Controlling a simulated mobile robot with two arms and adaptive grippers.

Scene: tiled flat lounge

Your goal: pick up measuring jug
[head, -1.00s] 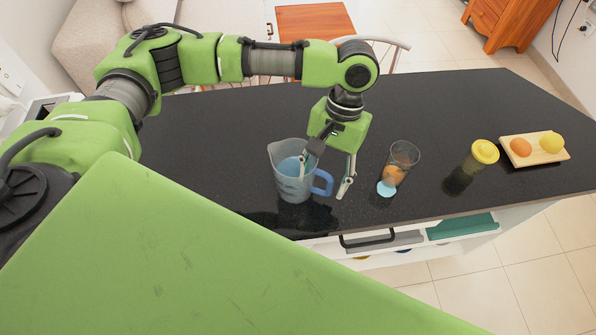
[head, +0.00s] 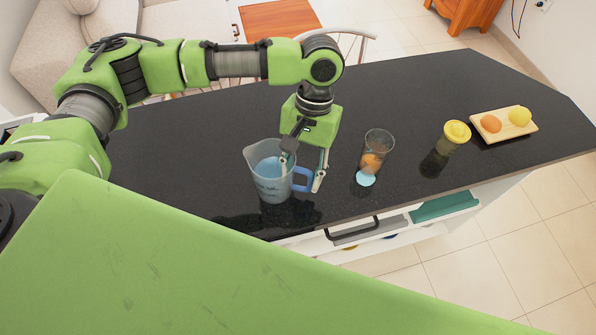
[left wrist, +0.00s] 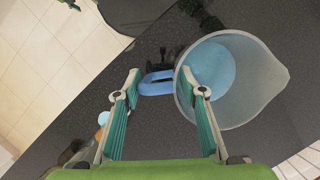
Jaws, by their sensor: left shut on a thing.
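The measuring jug (head: 268,183) is clear grey with a blue handle (head: 302,179) and pale blue inside. It is upright at the near part of the dark counter; I cannot tell if its base touches the counter. My left gripper (head: 301,181) points down and is shut on the jug's handle side. In the left wrist view, one finger is inside the jug (left wrist: 245,112) by its wall, and the other is outside, past the handle (left wrist: 156,83). My right gripper is not in view.
On the dark counter (head: 400,95), right of the jug, stand a clear glass (head: 379,143) with something orange inside, a yellow-lidded jar (head: 456,132) and a wooden board (head: 505,128) with fruit. A drawer (head: 380,233) below the front edge is open.

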